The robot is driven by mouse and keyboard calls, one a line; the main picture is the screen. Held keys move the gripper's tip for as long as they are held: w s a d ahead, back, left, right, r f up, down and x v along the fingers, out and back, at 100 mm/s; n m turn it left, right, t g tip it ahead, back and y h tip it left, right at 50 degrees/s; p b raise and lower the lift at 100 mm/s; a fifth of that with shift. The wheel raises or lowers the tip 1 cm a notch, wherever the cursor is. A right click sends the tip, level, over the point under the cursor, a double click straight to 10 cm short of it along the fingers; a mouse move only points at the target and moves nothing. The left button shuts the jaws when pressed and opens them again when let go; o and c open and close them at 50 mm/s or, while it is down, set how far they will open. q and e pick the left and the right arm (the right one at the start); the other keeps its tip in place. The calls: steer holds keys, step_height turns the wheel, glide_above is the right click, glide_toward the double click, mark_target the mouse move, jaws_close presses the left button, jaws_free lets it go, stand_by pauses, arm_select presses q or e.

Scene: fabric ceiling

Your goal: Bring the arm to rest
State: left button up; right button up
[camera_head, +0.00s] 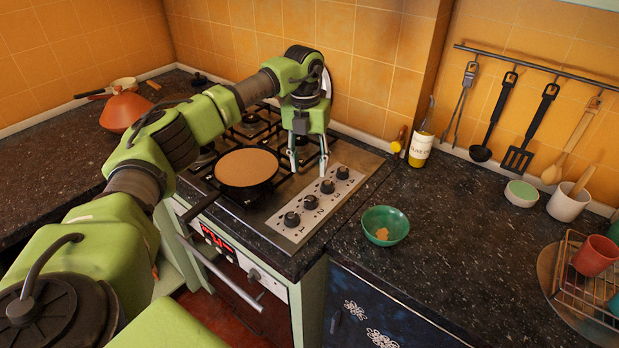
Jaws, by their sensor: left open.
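My left arm reaches in from the lower left and bends over the stove. My left gripper (308,165) points down with its fingers apart and nothing between them. It is above the knob panel (318,205) at the stove's right side. Whether the fingertips touch a knob, I cannot tell. My right gripper is not in view.
A pan (246,169) with a tan, flat filling sits on the stove (262,205). A green bowl (385,226) holds a small tan piece on the right counter. Utensils hang on the wall.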

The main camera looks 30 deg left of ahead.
arm_select(q)
steer(key=shift+r, duration=0.55)
